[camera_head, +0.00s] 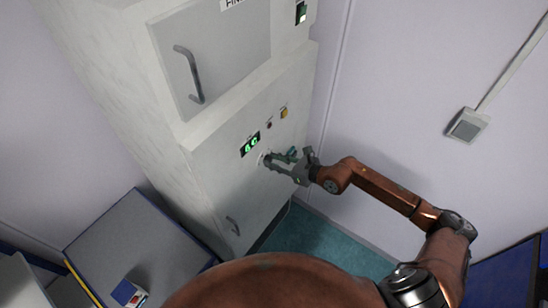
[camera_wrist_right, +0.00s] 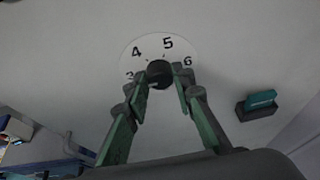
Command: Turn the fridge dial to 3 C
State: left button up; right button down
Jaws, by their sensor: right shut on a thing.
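The fridge dial has a dark round knob (camera_wrist_right: 158,70) on a white disc (camera_wrist_right: 150,46) with the numbers 3, 4, 5 and 6 visible; its lower part is hidden by my fingers. My right gripper (camera_wrist_right: 161,82) is shut on the knob, one finger on each side. In the head view the right gripper (camera_head: 271,160) reaches the dial from the right, and the knob is mostly covered. A green lit display (camera_head: 250,145) above the dial seems to read 4 C, but it is small. The knob's pointer is not clear. My left gripper is not in view.
The dial is on the front of a tall grey cabinet (camera_head: 215,180), with an upper door handle (camera_head: 190,75).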

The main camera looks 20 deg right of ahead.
jog(key=shift+s+f, duration=0.1)
jog(key=shift+f, duration=0.05)
jog(key=c, duration=2)
grip_release()
jog(key=shift+a, duration=0.1)
jog(key=o, duration=0.4)
jog(key=v, duration=1.2)
